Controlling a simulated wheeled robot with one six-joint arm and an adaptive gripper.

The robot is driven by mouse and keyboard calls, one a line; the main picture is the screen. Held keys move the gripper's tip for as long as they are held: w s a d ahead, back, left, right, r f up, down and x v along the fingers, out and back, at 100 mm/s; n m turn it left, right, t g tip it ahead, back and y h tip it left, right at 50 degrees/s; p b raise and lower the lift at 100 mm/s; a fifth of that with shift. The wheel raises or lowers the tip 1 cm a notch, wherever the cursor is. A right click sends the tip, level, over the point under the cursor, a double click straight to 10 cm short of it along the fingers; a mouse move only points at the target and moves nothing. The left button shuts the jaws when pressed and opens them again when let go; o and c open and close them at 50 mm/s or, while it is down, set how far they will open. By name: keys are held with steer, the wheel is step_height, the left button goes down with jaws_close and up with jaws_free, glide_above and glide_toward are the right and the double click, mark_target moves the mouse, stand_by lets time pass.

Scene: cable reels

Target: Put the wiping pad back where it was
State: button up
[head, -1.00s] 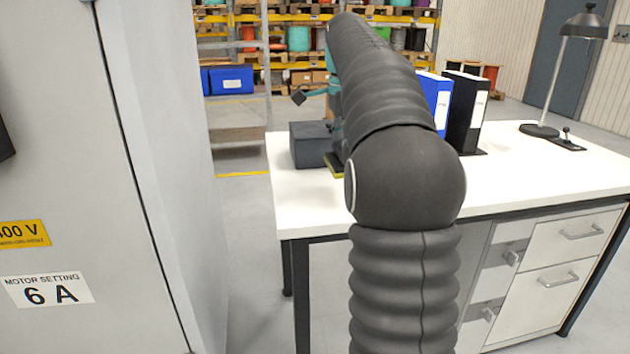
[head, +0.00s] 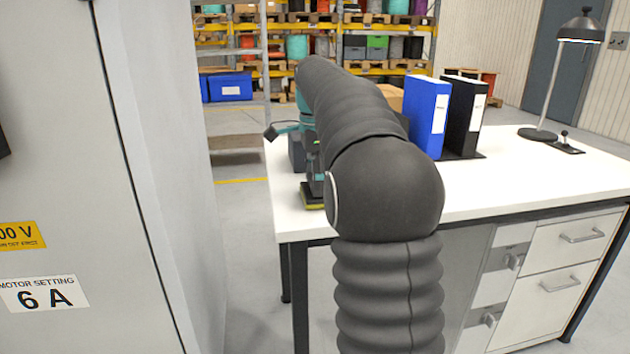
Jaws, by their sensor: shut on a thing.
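The wiping pad (head: 313,205) shows as a small dark block with a yellow lower edge, at the left part of the white desk (head: 500,190). My gripper (head: 313,186) is above it, shut on it from the top, and is partly hidden by my own arm. The pad is low over the desk top near its left front side; I cannot tell whether it touches the surface.
A dark grey box (head: 296,153) stands behind the pad, mostly hidden by my arm. Blue (head: 425,115) and black (head: 463,118) binders and a lamp (head: 545,85) stand farther right. A grey cabinet (head: 70,150) is at left. The desk's front middle is clear.

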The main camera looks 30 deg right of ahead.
steer(key=shift+f, duration=0.15)
steer(key=o, duration=1.1)
step_height(320, 180, up, 12)
steer(key=p, duration=0.2)
